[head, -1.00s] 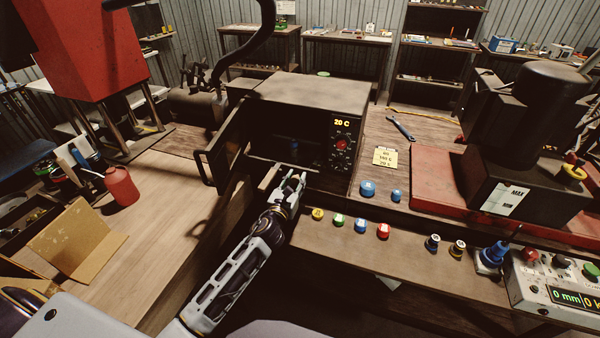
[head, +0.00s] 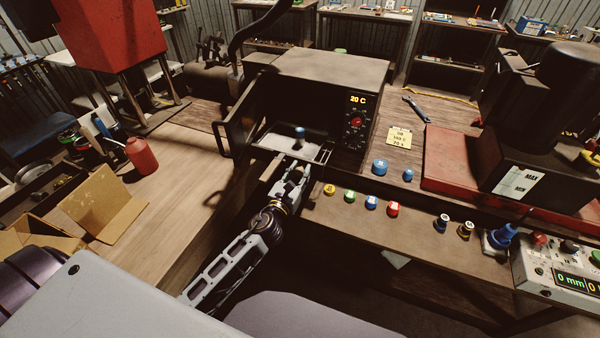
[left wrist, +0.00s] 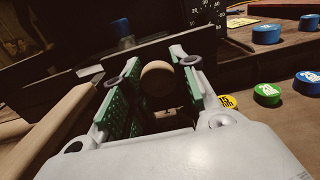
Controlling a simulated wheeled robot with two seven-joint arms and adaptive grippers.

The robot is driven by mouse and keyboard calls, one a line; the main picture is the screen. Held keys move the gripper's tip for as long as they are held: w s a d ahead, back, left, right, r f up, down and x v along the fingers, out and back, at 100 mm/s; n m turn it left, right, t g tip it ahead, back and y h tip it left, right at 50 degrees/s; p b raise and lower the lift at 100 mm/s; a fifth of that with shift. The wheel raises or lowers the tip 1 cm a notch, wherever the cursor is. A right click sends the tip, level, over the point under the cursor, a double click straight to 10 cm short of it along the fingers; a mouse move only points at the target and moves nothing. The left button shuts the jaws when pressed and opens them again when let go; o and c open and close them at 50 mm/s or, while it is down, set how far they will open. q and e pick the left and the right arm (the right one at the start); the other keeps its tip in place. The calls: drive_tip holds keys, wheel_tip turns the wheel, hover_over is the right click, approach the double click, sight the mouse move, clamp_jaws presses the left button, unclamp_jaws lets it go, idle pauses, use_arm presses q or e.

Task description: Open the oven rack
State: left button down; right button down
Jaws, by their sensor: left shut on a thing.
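The dark oven (head: 318,68) stands on the bench with its door (head: 236,118) swung open to the left. Its rack (head: 268,143) sticks partly out of the front opening, with a small blue-topped piece (head: 299,132) standing on it. My left gripper (head: 296,170) is at the rack's front edge. In the left wrist view, its green-padded fingers (left wrist: 152,84) are closed around a round knob (left wrist: 158,80), which looks like the rack's handle. The fingers hide part of the knob in the head view. My right gripper is not in view.
Coloured caps, including a yellow one (head: 330,189), line the bench front right of my left gripper. A red bottle (head: 141,156) and an open cardboard box (head: 103,203) are at left. A wrench (head: 415,109) and a black press (head: 560,110) are at right.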

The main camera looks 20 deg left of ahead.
use_arm(q)
drive_tip(key=c, duration=1.1)
unclamp_jaws()
drive_tip(key=shift+c, duration=0.2)
drive_tip(key=shift+s, duration=0.2)
drive_tip(key=s, duration=1.1)
drive_tip(key=shift+s+a, duration=0.2)
drive_tip(key=shift+s, duration=0.05)
